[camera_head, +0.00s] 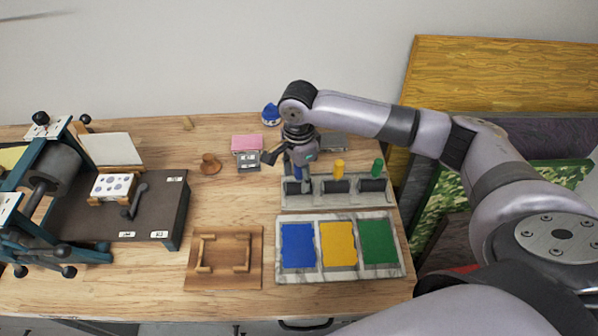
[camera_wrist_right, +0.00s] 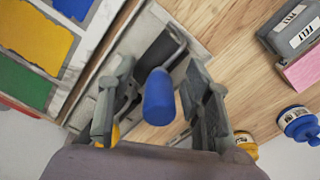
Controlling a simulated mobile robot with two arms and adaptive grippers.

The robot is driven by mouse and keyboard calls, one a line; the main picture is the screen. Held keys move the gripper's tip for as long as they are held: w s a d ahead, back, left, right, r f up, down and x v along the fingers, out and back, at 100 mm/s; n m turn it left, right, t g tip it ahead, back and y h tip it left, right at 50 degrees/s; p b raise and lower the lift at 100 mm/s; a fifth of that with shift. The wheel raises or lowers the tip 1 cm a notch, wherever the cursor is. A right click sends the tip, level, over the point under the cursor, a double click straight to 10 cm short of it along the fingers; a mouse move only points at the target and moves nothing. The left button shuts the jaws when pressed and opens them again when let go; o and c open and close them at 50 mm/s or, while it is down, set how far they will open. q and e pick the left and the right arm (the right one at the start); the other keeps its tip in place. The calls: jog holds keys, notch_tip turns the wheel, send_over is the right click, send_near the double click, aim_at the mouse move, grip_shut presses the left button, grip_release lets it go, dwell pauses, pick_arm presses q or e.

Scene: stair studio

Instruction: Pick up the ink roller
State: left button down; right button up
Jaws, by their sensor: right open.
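Three ink rollers stand in a grey rack (camera_head: 300,202) with handles up: a blue-handled one (camera_head: 298,172), a yellow-handled one (camera_head: 338,168) and a green-handled one (camera_head: 377,168). My right gripper (camera_head: 284,162) is open and points down over the blue-handled roller. In the right wrist view, the blue handle (camera_wrist_right: 160,97) stands between the two open fingers, with gaps on both sides. Part of its dark roller and wire frame shows behind it. The gripper partly hides this roller in the head view. My left gripper is not in view.
A tray (camera_head: 318,230) with blue, yellow and green ink pads lies in front of the rack. A pink-and-grey felt block (camera_head: 247,150) and a blue bottle (camera_head: 270,114) stand left of my right arm. A wooden frame board (camera_head: 222,280) and a press (camera_head: 45,190) are farther left.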

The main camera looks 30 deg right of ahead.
jog(key=shift+c, duration=0.5)
grip_shut()
